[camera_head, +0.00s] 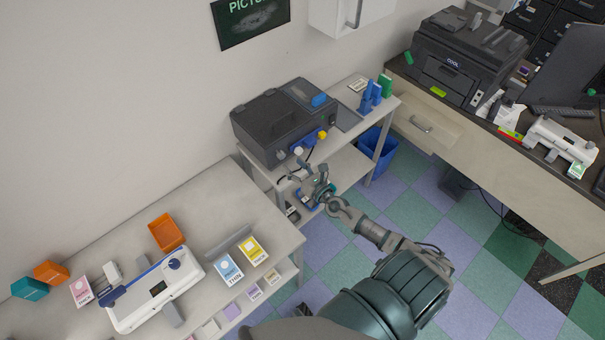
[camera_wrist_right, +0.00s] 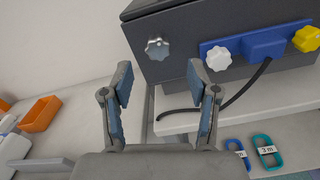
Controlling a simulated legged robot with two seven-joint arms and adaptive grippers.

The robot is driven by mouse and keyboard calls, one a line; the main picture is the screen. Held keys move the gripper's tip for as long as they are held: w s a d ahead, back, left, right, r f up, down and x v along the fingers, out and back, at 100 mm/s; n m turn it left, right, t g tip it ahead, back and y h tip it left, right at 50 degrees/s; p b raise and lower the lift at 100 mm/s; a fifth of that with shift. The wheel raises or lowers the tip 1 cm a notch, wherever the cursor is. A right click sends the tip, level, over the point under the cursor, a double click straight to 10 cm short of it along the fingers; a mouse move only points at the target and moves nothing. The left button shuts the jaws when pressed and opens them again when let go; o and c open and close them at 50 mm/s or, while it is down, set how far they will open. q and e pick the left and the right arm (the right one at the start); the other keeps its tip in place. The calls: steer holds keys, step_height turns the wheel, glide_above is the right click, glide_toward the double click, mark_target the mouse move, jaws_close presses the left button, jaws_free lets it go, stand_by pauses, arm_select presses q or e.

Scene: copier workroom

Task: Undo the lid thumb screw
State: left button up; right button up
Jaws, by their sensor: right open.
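A dark grey box-shaped machine (camera_head: 280,121) stands on a white bench, and its front shows in the right wrist view (camera_wrist_right: 185,25). On that front are a metallic star knob (camera_wrist_right: 157,48), a white star knob (camera_wrist_right: 215,60) and a yellow star knob (camera_wrist_right: 305,38). The white and yellow ones flank a blue block (camera_wrist_right: 265,45) with a black cable. The frames do not label which knob is the lid thumb screw. My right gripper (camera_wrist_right: 161,84) is open and empty, its fingers below and either side of the metallic knob, apart from it. My left gripper is out of view.
Blue and teal rings (camera_wrist_right: 267,150) lie on the shelf below. Blue and green upright holders (camera_head: 371,94) stand on the bench's right side. A blue bin (camera_head: 378,152) is on the floor. The left table (camera_head: 205,205) holds a white device and an orange tray (camera_head: 167,232).

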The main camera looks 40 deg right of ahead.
steer(key=s, duration=0.5)
steer(key=shift+s+d, duration=0.15)
steer(key=shift+d, duration=0.1)
steer(key=s+d+f+m+g+h, duration=0.1)
steer(key=s+f+m+g, duration=0.35)
steer(key=f, duration=0.65)
steer(key=s+d+f+m+g+h, duration=0.1)
steer(key=s+d+f+m+h, duration=0.1)
steer(key=s+f+m, duration=0.65)
steer(key=s+d+f+m+g+h, duration=0.1)
steer(key=f+m+g, duration=0.25)
steer(key=f, duration=1.05)
steer(key=s+a+f+m+g, duration=0.2)
steer(key=s+a+f+m, duration=0.3)
steer(key=s, duration=0.5)
steer(key=s+a+f+m+g+y, duration=0.1)
steer(key=s+a+f+m+g, duration=0.2)
steer(key=s, duration=0.7)
steer(key=s+a+f+m+g+y, duration=0.1)
steer(key=s+a+f+m+g, duration=0.2)
steer(key=s+a+f+m, duration=0.4)
step_height(320, 180, down, 3)
steer(key=s+a, duration=0.1)
steer(key=s, duration=0.2)
steer(key=shift+a+f, duration=0.2)
steer(key=shift+a, duration=0.15)
steer(key=shift+w, duration=0.1)
